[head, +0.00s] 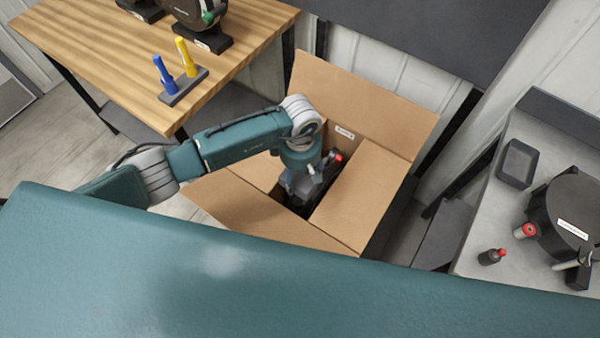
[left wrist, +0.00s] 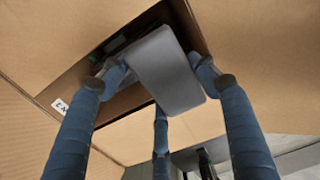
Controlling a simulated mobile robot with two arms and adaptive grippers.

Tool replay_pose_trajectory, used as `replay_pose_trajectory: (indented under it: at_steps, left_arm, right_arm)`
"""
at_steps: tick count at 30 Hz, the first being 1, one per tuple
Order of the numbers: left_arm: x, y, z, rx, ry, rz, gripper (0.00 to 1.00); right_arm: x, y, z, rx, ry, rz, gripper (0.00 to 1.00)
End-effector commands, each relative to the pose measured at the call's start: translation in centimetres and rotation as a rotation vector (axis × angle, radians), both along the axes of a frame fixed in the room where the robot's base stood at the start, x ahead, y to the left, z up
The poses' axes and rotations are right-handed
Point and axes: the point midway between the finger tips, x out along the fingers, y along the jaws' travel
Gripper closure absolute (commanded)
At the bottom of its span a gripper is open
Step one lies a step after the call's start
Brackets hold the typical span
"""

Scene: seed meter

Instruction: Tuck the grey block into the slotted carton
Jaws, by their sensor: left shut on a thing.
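The slotted carton (head: 365,195) is a brown cardboard box with its flaps spread, standing on the floor between the tables. My left gripper (head: 300,192) points down at its narrow dark opening. In the left wrist view the blue fingers are shut on the grey block (left wrist: 168,72), a smooth slab with rounded corners. The block is tilted in that view and lies across the opening in the carton (left wrist: 265,50); how deep it sits I cannot tell. In the head view the arm and gripper hide most of the block. My right gripper is not in view.
A dark item with a red end (head: 335,157) shows in the carton opening beside my gripper. A wooden table (head: 110,60) with a blue and yellow peg stand (head: 183,88) is at left. A grey bench (head: 520,205) at right holds a tray (head: 515,163), a small bottle (head: 491,257) and a round black device (head: 570,205).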

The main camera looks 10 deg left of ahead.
Motion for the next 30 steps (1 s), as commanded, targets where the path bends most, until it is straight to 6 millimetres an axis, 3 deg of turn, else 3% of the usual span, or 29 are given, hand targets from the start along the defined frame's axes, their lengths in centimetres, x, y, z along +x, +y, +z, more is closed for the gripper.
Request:
replay_pose_trajectory:
  at_steps: [1, 18, 30]
  left_arm:
    - [-0.1, 0.0, -1.4, 0.000, 0.002, 0.001, 0.50]
    - [0.0, 0.0, -9.8, 0.001, 0.001, -0.001, 0.50]
    - [0.0, 0.0, -10.8, 0.000, 0.000, -0.001, 0.50]
  right_arm:
    - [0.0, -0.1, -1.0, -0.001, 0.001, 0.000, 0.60]
    - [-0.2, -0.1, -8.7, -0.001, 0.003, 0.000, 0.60]
    - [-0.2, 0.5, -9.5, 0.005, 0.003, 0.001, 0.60]
